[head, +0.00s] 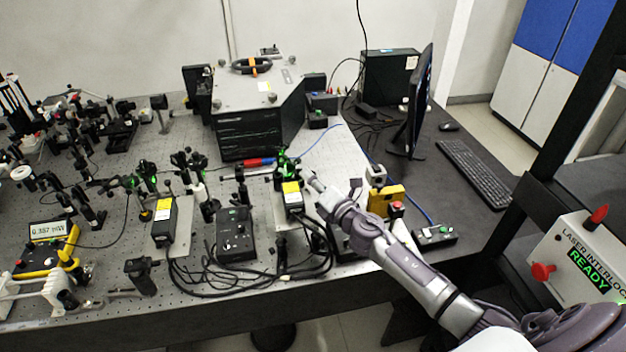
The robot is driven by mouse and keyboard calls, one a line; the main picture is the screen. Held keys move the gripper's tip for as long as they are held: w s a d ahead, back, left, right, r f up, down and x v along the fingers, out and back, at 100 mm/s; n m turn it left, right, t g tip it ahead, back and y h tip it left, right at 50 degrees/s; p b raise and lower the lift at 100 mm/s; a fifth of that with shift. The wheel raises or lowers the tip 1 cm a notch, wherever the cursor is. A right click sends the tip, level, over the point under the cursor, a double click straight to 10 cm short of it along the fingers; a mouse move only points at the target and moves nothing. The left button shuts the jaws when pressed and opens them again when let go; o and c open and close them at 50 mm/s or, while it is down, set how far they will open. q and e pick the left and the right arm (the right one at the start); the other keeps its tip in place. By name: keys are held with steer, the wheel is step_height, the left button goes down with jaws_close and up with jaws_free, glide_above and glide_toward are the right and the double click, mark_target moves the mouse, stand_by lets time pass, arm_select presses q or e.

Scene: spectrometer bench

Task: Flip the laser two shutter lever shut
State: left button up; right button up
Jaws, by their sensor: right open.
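Two black laser boxes with yellow-and-white labels stand on the perforated optical bench. The left laser box (164,222) is apart from my arm. The right laser box (292,197) stands close to the tip of my right gripper (314,182). I cannot tell which one is laser two from any readable label. Green-lit optics (283,163) stand just behind the right box. The shutter lever is too small to make out, and so is its position. My right gripper is open, just right of the right laser box; contact cannot be told. My left gripper is out of view.
A black control box (236,235) sits between the lasers, with loose black cables in front. A yellow box (386,201) with a red button is right of my gripper. Mounted optics crowd the bench's left. A laser interlock panel (581,257) reads READY.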

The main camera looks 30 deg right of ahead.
mark_target(298, 184)
jaws_close()
steer(key=r+n+p, duration=0.1)
steer(key=p, duration=0.2)
steer(key=r+n+g+p, duration=0.1)
steer(key=n+p, duration=0.1)
steer(key=p, duration=0.2)
steer(key=shift+w+a+r, duration=0.1)
steer(key=shift+a, duration=0.3)
steer(key=shift+a+n+g+h+p, duration=0.25)
steer(key=shift+n+g+h+p, duration=0.2)
steer(key=shift+n, duration=0.55)
steer(key=n, duration=0.1)
steer(key=a+n+g+h, duration=0.1)
steer(key=n, duration=0.1)
steer(key=a+n+h, duration=0.1)
steer(key=shift+w+a+r+g, duration=0.15)
steer(key=shift+w+r+g, duration=0.05)
steer(key=shift+w+g, duration=0.1)
steer(key=shift+n, duration=0.3)
